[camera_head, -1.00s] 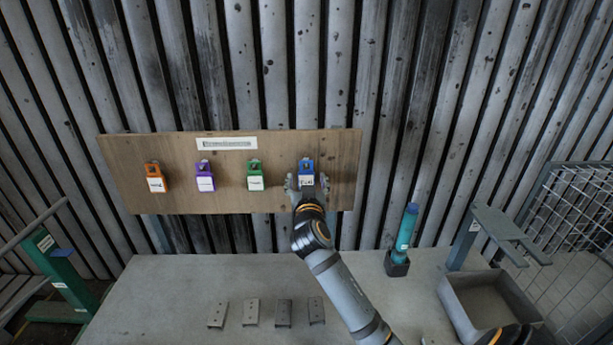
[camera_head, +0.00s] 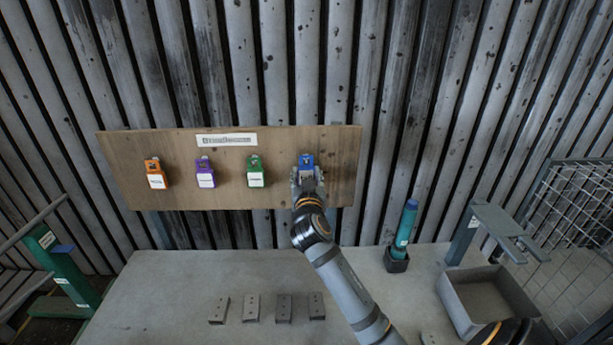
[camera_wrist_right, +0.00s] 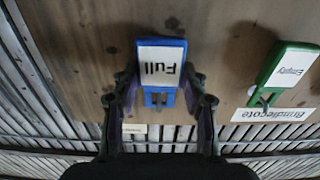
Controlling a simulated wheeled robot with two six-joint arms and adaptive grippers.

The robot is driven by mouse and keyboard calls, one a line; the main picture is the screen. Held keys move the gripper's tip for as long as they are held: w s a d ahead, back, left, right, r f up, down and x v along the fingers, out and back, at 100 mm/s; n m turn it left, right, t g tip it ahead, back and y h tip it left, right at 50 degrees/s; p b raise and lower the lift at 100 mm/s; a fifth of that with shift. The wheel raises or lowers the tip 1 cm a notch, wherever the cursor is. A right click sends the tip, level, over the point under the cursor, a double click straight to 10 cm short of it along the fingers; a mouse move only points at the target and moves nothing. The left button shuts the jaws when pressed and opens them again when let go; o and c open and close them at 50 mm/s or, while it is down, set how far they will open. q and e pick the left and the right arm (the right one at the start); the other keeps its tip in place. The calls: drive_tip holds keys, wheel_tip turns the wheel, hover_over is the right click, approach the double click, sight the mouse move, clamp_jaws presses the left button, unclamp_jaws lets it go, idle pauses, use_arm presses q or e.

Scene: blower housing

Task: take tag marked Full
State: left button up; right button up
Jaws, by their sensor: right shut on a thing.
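The blue tag (camera_head: 306,160) hangs at the right end of the wooden board; in the right wrist view its white label (camera_wrist_right: 160,62) reads "Full", upside down. My right gripper (camera_head: 308,180) is shut on this tag and covers its lower part in the head view. In the right wrist view the fingers (camera_wrist_right: 157,85) stand on either side of the tag. The tag is still against the board. A green tag (camera_head: 255,172), marked "Empty" in the right wrist view (camera_wrist_right: 288,68), hangs to its left. My left gripper is not in view.
A purple tag (camera_head: 205,175) and an orange tag (camera_head: 156,175) hang further left on the board (camera_head: 230,196). Below, a grey table (camera_head: 170,290) holds several small metal plates, a teal bottle (camera_head: 405,225) in a holder and a grey bin (camera_head: 485,300).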

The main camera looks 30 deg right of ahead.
drive_tip(key=shift+r, duration=0.45)
drive_tip(key=shift+s, duration=0.1)
drive_tip(key=shift+v, duration=2.95)
